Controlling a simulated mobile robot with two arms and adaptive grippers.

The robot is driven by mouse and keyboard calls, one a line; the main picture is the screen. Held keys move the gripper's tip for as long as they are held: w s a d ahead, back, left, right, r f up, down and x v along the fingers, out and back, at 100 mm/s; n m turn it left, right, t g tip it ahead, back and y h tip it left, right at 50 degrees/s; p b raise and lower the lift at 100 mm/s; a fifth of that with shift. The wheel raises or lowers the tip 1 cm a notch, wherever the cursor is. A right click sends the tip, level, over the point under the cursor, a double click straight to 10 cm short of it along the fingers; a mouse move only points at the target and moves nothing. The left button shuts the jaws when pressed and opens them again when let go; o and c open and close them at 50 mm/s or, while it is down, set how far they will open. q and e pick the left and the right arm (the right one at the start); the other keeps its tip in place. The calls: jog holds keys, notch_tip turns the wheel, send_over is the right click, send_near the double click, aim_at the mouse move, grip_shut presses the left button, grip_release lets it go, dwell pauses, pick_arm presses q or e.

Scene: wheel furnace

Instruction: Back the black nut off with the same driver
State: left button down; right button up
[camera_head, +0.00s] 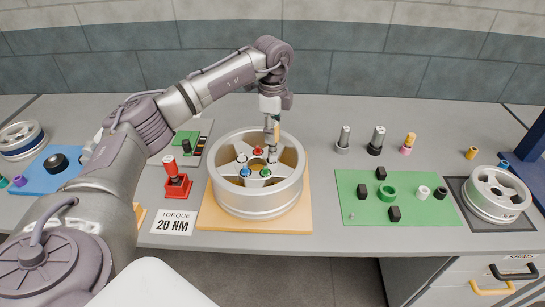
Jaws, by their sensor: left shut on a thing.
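A silver wheel (256,203) lies flat on a wooden board, with coloured nuts around its hub. A red nut (258,151), a blue nut (246,173) and a green nut (265,172) show. The black nut cannot be made out clearly; the driver's lower end covers the right side of the hub. My left gripper (271,113) is above the wheel's back right part, pointing down. It is shut on a driver (276,132) with a tan section, held upright with its tip down inside the wheel. Contact at the tip is too small to tell. My right gripper is not in view.
A red-handled tool (172,180) stands in a red holder left of the wheel, behind a torque sign (173,222). Several sockets (376,140) stand at the back right. A green mat (372,215) holds black blocks and rings. Another wheel (496,194) lies far right.

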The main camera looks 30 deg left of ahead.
pick_arm(q)
jog(key=n, duration=0.6)
jog(key=c, duration=1.2)
grip_release()
jog(key=shift+n, duration=0.6)
jog(key=o, duration=0.5)
jog(key=shift+o, duration=0.2)
jog(key=shift+r, duration=0.15)
notch_tip(320, 180, up, 12)
jog(key=shift+f, duration=0.15)
